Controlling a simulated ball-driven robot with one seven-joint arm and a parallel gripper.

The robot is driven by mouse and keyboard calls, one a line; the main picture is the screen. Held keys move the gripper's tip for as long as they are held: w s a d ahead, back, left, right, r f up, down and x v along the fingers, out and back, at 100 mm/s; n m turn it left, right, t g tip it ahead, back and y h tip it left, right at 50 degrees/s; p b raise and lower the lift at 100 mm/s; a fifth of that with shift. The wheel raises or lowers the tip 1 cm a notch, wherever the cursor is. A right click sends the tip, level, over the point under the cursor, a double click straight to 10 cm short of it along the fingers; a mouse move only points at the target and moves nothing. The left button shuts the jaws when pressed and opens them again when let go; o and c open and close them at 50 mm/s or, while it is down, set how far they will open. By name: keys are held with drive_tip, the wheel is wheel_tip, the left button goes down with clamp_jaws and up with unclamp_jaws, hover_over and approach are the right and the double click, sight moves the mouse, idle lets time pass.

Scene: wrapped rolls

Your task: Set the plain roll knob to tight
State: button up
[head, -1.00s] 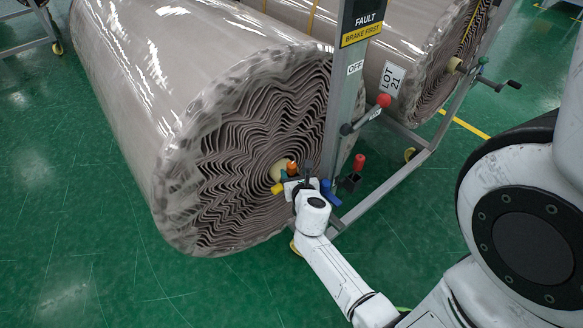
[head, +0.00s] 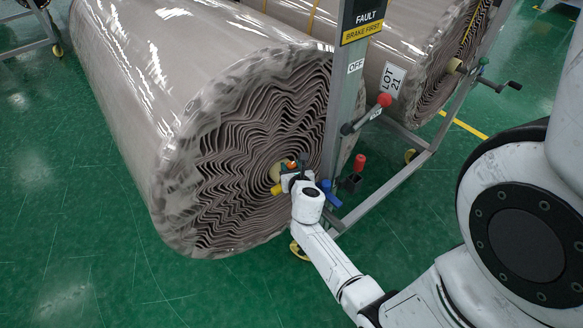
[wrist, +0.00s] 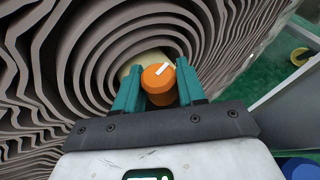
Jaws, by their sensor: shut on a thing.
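The plain roll (head: 150,110) is the large near one, wrapped in clear film, with no lot tag in sight. An orange knob (wrist: 159,84) with a white pointer mark stands at the centre of its end, in front of a cream core. My gripper (wrist: 158,90) has its two teal fingers on either side of the knob and is shut on it. In the wrist view the pointer mark lies slanted toward the upper right. In the head view the knob (head: 291,165) shows only a little above my wrist. No tight marking is legible in either view.
A second roll with a LOT 21 tag (head: 392,80) lies behind the grey post (head: 340,110). A red-knobbed lever (head: 384,100), a red knob (head: 360,162) and a blue handle (head: 328,190) are close to the right of my gripper. Green floor is clear at left.

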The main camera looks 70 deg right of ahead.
drive_tip(key=c, duration=0.4)
drive_tip(key=shift+m+g+b, duration=0.3)
drive_tip(key=shift+b, duration=0.05)
drive_tip(key=shift+w+f+m+g+h+b, duration=0.1)
drive_tip(key=shift+m+g+h+b, duration=0.3)
drive_tip(key=shift+m+g+h, duration=0.2)
drive_tip(key=m+g+h+b, duration=0.1)
drive_tip(key=m+g, duration=0.3)
drive_tip(key=g, duration=0.1)
drive_tip(key=shift+w, duration=0.1)
drive_tip(key=m+g+b, duration=0.1)
drive_tip(key=m+g, duration=0.2)
drive_tip(key=g, duration=0.1)
drive_tip(key=shift+m+y, duration=0.3)
drive_tip(key=shift+m, duration=0.1)
drive_tip(key=shift+m+g+y+b, duration=0.75)
drive_tip(key=shift+m+g, duration=0.65)
drive_tip(key=shift+g, duration=0.1)
drive_tip(key=shift+s, duration=0.2)
drive_tip(key=o, duration=0.9)
